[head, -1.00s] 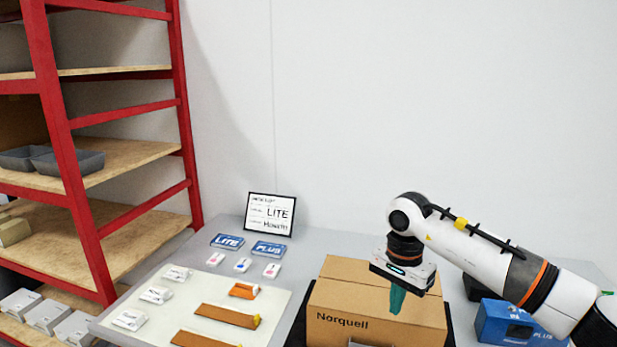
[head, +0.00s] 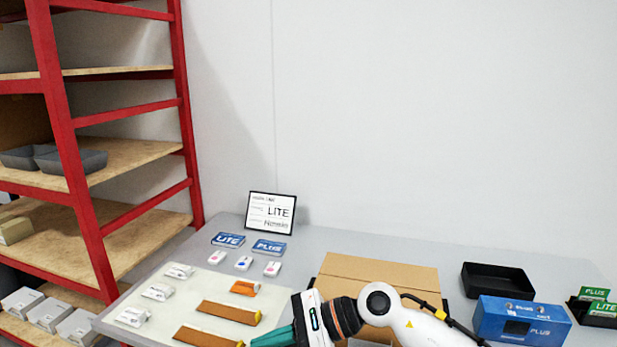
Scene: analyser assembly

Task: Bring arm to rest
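My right arm comes in from the right, low in the head view. Its gripper (head: 262,340) has teal fingers that point left, over the front right part of the pale mat. The fingers overlap in this view and are partly cut by the bottom edge, so I cannot tell whether they are open or shut. I see nothing held in them. The arm covers much of the cardboard box (head: 380,270) behind it. My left gripper is not in view.
The mat (head: 180,310) holds orange-brown strips (head: 229,312) and small white packs (head: 158,292). A black tray (head: 497,280), blue box (head: 522,320) and green cards (head: 594,293) are right. A red-framed shelf (head: 70,150) stands left.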

